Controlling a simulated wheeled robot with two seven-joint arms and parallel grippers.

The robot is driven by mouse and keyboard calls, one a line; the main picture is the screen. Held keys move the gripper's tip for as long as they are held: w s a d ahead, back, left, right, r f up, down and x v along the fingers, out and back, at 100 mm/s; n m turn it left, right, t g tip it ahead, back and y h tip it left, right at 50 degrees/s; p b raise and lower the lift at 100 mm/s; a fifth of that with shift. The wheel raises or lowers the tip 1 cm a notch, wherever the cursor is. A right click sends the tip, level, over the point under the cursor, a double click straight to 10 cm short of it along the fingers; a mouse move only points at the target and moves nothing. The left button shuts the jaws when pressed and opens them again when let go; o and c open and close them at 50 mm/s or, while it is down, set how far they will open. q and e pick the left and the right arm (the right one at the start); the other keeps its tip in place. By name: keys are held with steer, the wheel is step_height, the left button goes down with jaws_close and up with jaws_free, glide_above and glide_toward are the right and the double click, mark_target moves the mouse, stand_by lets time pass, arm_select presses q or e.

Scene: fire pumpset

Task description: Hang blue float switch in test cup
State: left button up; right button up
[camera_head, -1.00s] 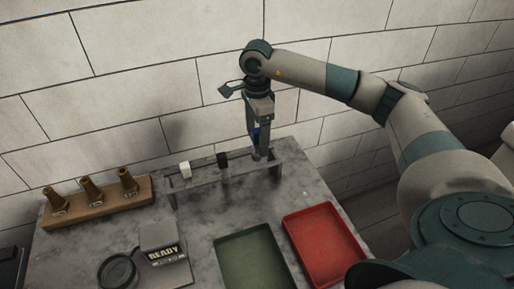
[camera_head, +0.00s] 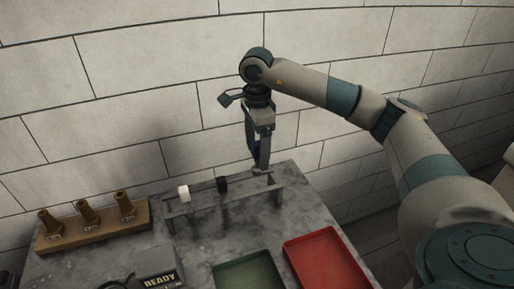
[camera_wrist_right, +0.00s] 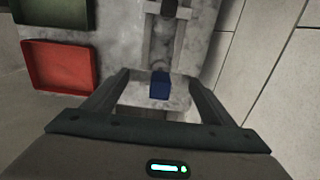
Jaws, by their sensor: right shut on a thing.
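My right gripper (camera_head: 259,168) is at the right end of the grey rack (camera_head: 203,207), just above its rail in the head view. It is shut on the blue float switch (camera_wrist_right: 160,85), a small dark blue block between the fingers in the right wrist view. In the head view, only a sliver of blue shows between the fingers. The test cup (camera_head: 118,284), a dark round ring, is at the bottom edge of the head view, mostly cut off, left of the READY box (camera_head: 158,266). My left gripper is out of view.
A white switch (camera_head: 183,193) and a black one (camera_head: 222,185) sit on the rack. A wooden block (camera_head: 95,232) with brass nozzles stands at left. A green tray (camera_head: 250,272) and a red tray (camera_head: 326,262) lie in front. A block wall stands behind.

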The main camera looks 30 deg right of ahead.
steer(key=shift+r+p, duration=2.05)
steer(key=shift+r, duration=2.2)
steer(key=s+a+f+n+b, duration=0.1)
steer(key=s+a+f+n, duration=0.4)
steer(key=a+n, duration=0.3)
steer(key=s+a+f+n+b, duration=0.1)
steer(key=s+a+f+n, duration=0.4)
steer(key=n, duration=0.7)
steer(key=s+a, duration=0.2)
steer(key=s, duration=0.1)
steer(key=shift+a+f+n, duration=0.15)
steer(key=shift+a+n, duration=0.15)
steer(key=shift+a, duration=0.1)
steer(key=shift+s, duration=0.15)
